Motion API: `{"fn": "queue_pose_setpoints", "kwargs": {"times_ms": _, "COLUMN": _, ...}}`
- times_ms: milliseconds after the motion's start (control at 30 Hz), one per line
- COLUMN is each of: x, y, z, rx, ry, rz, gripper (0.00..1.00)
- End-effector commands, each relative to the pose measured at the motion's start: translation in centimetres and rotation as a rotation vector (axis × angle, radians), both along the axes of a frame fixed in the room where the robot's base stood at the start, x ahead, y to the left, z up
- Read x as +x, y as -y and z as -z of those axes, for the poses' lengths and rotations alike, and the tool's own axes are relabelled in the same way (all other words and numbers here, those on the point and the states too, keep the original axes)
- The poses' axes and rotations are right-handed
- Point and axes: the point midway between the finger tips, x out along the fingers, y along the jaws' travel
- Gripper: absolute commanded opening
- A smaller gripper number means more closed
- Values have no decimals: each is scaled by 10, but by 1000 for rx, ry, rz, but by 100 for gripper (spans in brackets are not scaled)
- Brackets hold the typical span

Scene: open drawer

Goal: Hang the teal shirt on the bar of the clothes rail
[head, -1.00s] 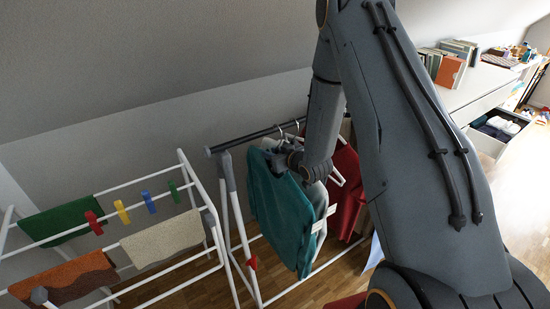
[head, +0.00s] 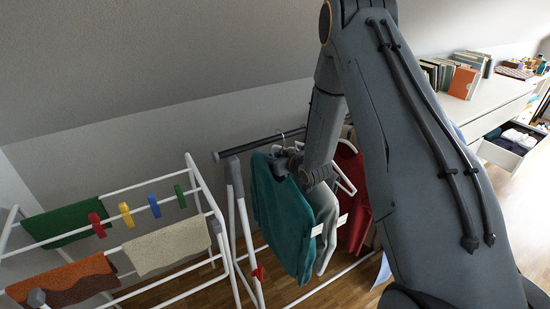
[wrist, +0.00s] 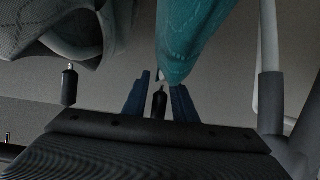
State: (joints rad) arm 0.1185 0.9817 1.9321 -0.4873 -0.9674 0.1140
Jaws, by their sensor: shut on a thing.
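The teal shirt (head: 284,218) hangs upright at the left part of the clothes rail's dark bar (head: 250,143), in front of a grey shirt (head: 325,222). My gripper (head: 284,164) is at the top of the teal shirt, just below the bar, and is shut on its hanger. In the wrist view, the blue fingers (wrist: 159,100) close around a thin dark-tipped piece of the hanger, with the teal shirt (wrist: 190,40) just above. My wrist hides part of the bar and hanger, so I cannot tell if this hook rests on the bar.
A red garment (head: 352,200) hangs further right on the rail. A white drying rack (head: 210,205) with cloths and coloured pegs stands close on the left. A sloped wall lies behind. An open drawer (head: 512,140) is at the far right.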

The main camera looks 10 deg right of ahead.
Motion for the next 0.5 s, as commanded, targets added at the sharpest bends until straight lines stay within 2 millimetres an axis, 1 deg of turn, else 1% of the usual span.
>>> {"fn": "queue_pose_setpoints", "kwargs": {"times_ms": 133, "x": 0, "y": 0, "z": 4, "rx": 0, "ry": 1, "rz": 0, "gripper": 0}}
{"fn": "queue_pose_setpoints", "kwargs": {"times_ms": 467, "x": 0, "y": 0, "z": 5, "rx": 0, "ry": 1, "rz": 0, "gripper": 0}}
{"fn": "queue_pose_setpoints", "kwargs": {"times_ms": 500, "x": 0, "y": 0, "z": 5, "rx": 0, "ry": 1, "rz": 0, "gripper": 28}}
